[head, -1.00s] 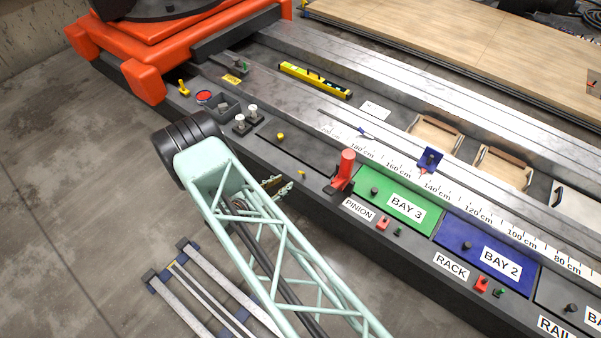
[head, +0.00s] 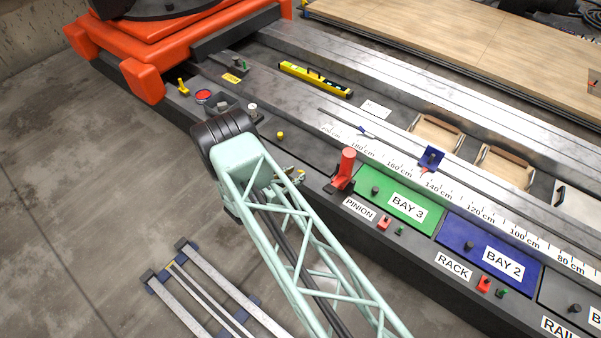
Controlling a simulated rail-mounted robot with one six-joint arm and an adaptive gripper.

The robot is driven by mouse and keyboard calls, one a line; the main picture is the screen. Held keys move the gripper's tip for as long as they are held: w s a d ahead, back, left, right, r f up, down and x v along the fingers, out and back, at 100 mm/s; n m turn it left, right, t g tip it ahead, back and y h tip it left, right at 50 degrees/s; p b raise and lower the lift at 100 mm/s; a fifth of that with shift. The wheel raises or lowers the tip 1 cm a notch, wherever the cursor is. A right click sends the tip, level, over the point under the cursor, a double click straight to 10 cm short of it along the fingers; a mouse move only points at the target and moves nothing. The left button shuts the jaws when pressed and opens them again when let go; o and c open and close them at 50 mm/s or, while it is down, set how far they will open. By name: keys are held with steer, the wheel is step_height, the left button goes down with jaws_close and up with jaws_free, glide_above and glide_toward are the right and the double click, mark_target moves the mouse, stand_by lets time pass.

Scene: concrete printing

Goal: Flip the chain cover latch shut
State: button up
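A long dark cover strip (head: 312,172) lies in the rail bed's near edge, partly hidden by my arm. A small yellow knob (head: 280,135) stands at its far-left end. A small yellow piece (head: 301,172) shows on the strip; it may be the latch, but it is too small to tell whether it is open or shut. My gripper (head: 291,176) shows only as small metallic parts past the right side of my pale green arm, close to the yellow piece. Its fingers are mostly hidden, and I cannot tell whether they touch anything.
A red upright handle (head: 345,168) stands right of the strip. A green BAY 3 panel (head: 395,200) and blue BAY 2 panel (head: 488,252) follow to the right. A red button (head: 204,96) and a grey box (head: 226,104) lie left. Floor racks (head: 205,290) lie below.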

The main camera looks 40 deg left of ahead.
mark_target(301, 171)
steer(key=shift+b+x, duration=0.45)
steer(key=shift+x, duration=1.95)
steer(key=shift+c, duration=0.8)
jaws_close()
